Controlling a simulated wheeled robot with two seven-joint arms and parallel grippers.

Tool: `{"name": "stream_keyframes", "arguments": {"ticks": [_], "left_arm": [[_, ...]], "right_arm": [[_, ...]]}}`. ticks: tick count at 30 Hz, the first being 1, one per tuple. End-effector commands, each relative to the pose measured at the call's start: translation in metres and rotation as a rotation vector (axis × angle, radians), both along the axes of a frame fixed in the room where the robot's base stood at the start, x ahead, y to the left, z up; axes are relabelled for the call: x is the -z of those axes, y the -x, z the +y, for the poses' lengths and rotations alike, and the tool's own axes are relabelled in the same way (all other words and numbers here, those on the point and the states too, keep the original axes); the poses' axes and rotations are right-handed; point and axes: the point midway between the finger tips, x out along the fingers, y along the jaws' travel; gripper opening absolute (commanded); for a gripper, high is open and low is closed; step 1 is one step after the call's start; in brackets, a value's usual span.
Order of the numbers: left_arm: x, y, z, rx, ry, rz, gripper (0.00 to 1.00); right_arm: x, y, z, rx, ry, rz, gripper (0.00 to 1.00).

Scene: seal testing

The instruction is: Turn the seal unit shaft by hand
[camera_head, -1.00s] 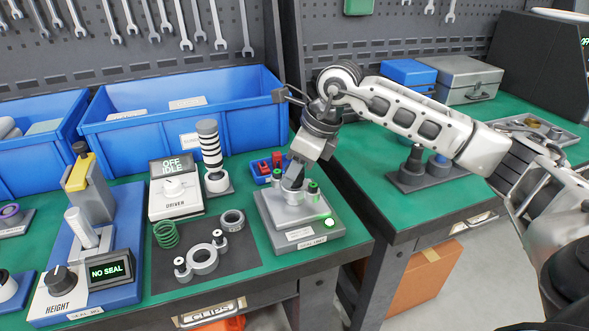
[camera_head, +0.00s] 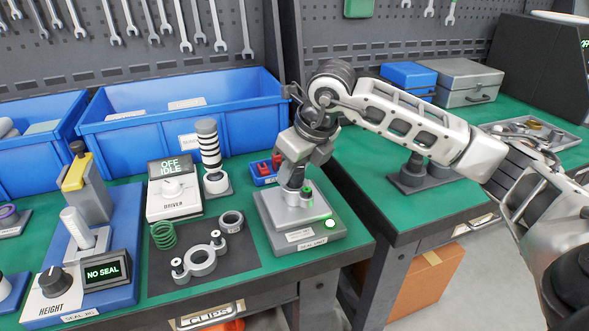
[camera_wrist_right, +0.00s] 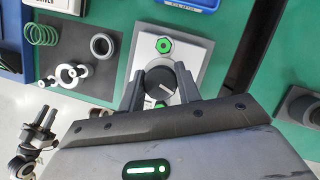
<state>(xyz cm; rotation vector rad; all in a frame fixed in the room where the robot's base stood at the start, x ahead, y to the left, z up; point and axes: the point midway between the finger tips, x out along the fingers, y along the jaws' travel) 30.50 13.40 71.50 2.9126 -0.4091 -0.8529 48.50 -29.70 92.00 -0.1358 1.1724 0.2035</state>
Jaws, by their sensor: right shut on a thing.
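The seal unit (camera_head: 285,234) is a grey stepped block on the front right of the left bench, with a lit green spot on its top. My right gripper (camera_head: 296,190) points down over it and hides much of its middle. In the right wrist view my right gripper (camera_wrist_right: 160,84) is shut on the dark round shaft knob (camera_wrist_right: 161,83), one finger on each side. The knob's face has a white line.
A driver box (camera_head: 174,196) reading OFF IDLE and a black-and-white striped post (camera_head: 209,150) stand left of the unit. A dark mat (camera_head: 235,257) holds a green spring (camera_head: 164,235) and metal parts. A blue bin (camera_head: 185,112) stands behind. A gap separates the benches.

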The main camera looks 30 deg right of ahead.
Motion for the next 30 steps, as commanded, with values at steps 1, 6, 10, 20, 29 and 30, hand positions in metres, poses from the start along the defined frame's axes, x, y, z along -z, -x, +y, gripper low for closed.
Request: {"name": "stream_keyframes", "arguments": {"ticks": [1, 6, 10, 20, 29, 30], "left_arm": [[0.0004, 0.0001, -0.0001, 0.000, 0.000, -0.001, 0.29], [0.0002, -0.0003, -0.0002, 0.000, 0.000, -0.003, 0.29], [-0.0003, -0.0005, -0.0004, 0.001, 0.000, -0.005, 0.29], [-0.0010, -0.0007, -0.0006, 0.002, 0.000, -0.008, 0.29], [-0.0010, -0.0005, -0.0006, 0.003, -0.001, -0.008, 0.29], [-0.0010, -0.0005, -0.0006, 0.004, 0.000, -0.008, 0.29]], "right_arm": [[-0.0006, -0.0003, -0.0008, 0.016, 0.002, -0.001, 0.11], [-0.0007, 0.0000, -0.0008, 0.056, 0.003, -0.001, 0.11], [-0.0008, 0.0000, -0.0007, 0.075, 0.001, 0.000, 0.11], [-0.0009, -0.0001, -0.0007, 0.087, 0.002, 0.000, 0.11], [-0.0008, 0.0000, -0.0006, 0.086, 0.002, 0.000, 0.55], [-0.0007, -0.0001, -0.0006, 0.086, 0.002, 0.000, 0.55]]}}
